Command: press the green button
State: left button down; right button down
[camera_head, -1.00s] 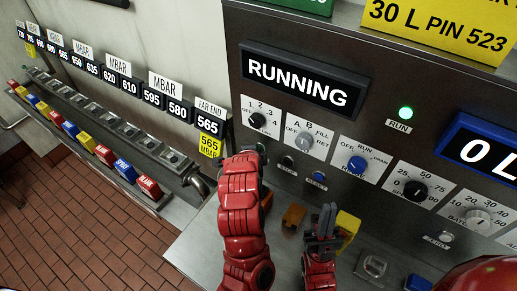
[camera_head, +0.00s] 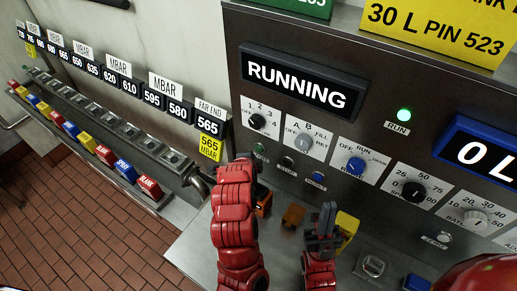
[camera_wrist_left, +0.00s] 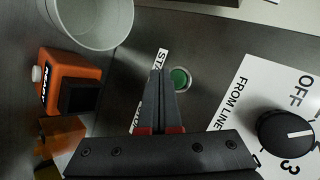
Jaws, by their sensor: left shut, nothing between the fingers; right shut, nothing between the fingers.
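The green button (camera_head: 259,149) shows on the steel panel below the 1-2-3 knob, just above the end of my left arm. In the left wrist view the green button (camera_wrist_left: 181,77) sits in a round metal ring beside a white label partly hidden by my fingers. My left gripper (camera_wrist_left: 158,72) is shut and empty; its fingertips appear just left of the button, and I cannot tell the gap in depth. In the head view the left fingers are hidden behind my red wrist. My right gripper (camera_head: 328,206) is shut and empty above the steel ledge, apart from the panel.
A black knob (camera_wrist_left: 286,134) is to the right in the wrist view. A dark button (camera_head: 286,162) and a blue button (camera_head: 318,178) sit beside the green one. An orange box (camera_wrist_left: 70,82) and a pale cup (camera_wrist_left: 88,22) stand close to the left gripper.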

pick_arm(q)
jog(key=s+a, duration=0.2)
jog(key=s, duration=0.1)
jog(key=shift+s+a+p, duration=0.25)
jog(key=shift+a+p, duration=0.1)
jog(key=shift+p, duration=0.05)
jog(key=shift+s, duration=0.1)
dwell(0.9)
